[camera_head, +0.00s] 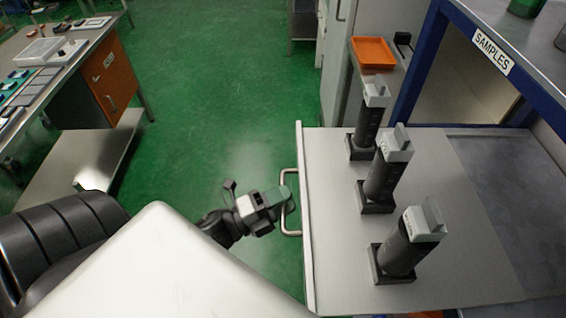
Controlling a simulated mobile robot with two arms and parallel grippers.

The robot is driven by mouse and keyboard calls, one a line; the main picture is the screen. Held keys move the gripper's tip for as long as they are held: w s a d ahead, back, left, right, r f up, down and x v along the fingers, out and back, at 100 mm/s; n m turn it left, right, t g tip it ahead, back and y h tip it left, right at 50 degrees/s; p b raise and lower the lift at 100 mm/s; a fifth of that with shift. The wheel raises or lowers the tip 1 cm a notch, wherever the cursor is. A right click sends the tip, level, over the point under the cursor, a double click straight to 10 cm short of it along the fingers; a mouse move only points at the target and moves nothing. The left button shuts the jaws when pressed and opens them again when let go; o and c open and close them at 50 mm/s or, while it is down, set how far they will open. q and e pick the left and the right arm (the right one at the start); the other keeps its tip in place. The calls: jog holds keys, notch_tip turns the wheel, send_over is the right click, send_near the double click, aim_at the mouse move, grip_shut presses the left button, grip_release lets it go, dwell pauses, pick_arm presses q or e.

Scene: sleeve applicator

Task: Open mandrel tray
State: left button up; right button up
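The grey mandrel tray (335,230) reaches out to the left from under the shelf unit, its flat top in view. A silver bar handle (287,228) is fixed on its white front edge (304,260). Three dark upright mandrels with light grey tops stand on it: a far one (367,125), a middle one (382,180) and a near one (402,252). My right gripper is not in view.
A blue-framed shelf with a SAMPLES label (492,52) stands above the tray on the right. An orange bin (373,53) sits behind the tray. A workbench (60,60) is at the far left. The green floor (215,100) left of the tray is clear.

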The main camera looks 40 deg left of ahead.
pick_arm(q)
jog(key=shift+s+a+f, duration=0.15)
jog(key=shift+s+a, duration=0.05)
jog(key=shift+s, duration=0.1)
jog(key=b+v, duration=0.3)
jog(key=v, duration=0.7)
jog(key=shift+b, duration=0.4)
